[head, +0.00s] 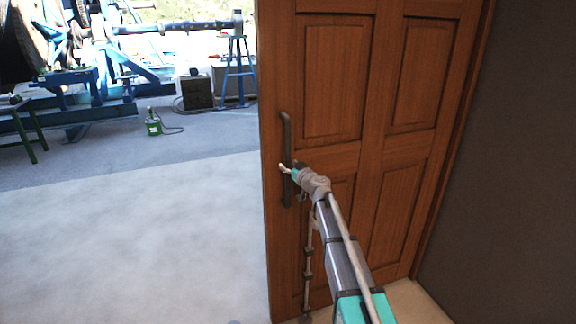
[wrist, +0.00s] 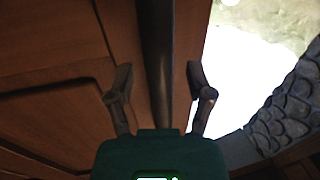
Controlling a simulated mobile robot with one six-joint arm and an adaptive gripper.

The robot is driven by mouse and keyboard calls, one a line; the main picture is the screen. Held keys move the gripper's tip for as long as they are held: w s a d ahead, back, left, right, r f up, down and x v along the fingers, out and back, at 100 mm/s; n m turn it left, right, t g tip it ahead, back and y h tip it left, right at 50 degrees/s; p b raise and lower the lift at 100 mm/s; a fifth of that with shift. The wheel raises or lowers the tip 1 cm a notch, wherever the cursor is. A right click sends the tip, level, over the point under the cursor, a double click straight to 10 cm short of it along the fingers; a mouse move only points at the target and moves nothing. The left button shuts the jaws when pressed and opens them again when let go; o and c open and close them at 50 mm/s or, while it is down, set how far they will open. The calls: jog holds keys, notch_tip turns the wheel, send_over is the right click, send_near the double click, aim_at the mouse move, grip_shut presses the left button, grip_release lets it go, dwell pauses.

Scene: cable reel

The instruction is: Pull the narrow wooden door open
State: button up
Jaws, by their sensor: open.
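The narrow wooden door (head: 380,175) is brown and panelled, and stands right of centre in the head view. Its left edge has open space beside it. A long dark vertical bar handle (head: 287,135) is mounted near that edge. My gripper (head: 286,168) is at the middle of the handle. In the wrist view, the fingers of my gripper (wrist: 161,85) are spread apart, one on each side of the handle (wrist: 157,45). Gaps show between the bar and both fingers, and it is not clamped. The door face (wrist: 50,60) fills the left of the wrist view.
A dark plain wall (head: 530,150) is right of the door. Pale open floor (head: 130,240) lies to the left. Behind it are blue machinery (head: 90,85), a blue stand (head: 238,75) and a small green device (head: 153,124). The wrist view shows a rough stone-like surface (wrist: 285,110) at right.

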jog(key=shift+w+a, duration=0.25)
jog(key=shift+w, duration=0.2)
jog(key=shift+c, duration=0.2)
grip_shut()
